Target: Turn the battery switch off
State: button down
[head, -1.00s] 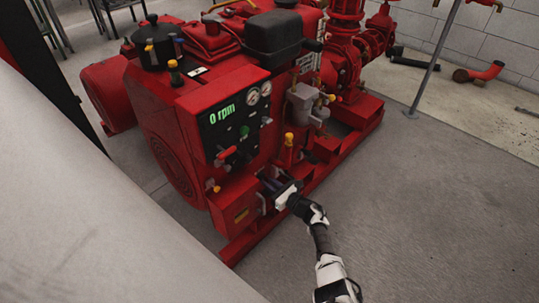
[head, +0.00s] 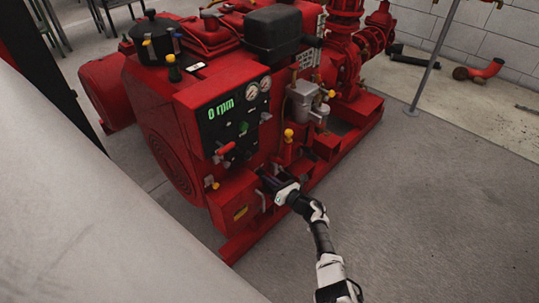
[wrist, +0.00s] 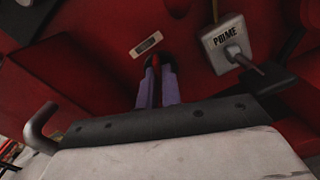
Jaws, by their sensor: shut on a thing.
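My gripper (head: 266,180) reaches into the recess low on the front of the red pumpset, to the right of the lower red box. In the wrist view its two purple fingers (wrist: 157,82) are close together, with a narrow red piece (wrist: 157,90) between them. I take this piece to be the battery switch handle; most of it is hidden by the fingers. A small pale label (wrist: 146,44) is on the red surface just beyond the fingertips. In the head view my gripper hides the switch.
The control panel (head: 236,118) reading 0 rpm, with a red lever (head: 226,148), is above my gripper. A grey PRIME plate (wrist: 226,45) with a lever is to the right in the wrist view. The floor (head: 430,220) to the right is clear.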

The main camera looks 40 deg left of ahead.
jog(key=m, duration=1.3)
jog(key=shift+w+f+m, duration=0.2)
jog(key=shift+w+m, duration=0.05)
jog(key=shift+m, duration=0.05)
dwell(0.4)
jog(key=c, duration=1.6)
grip_release()
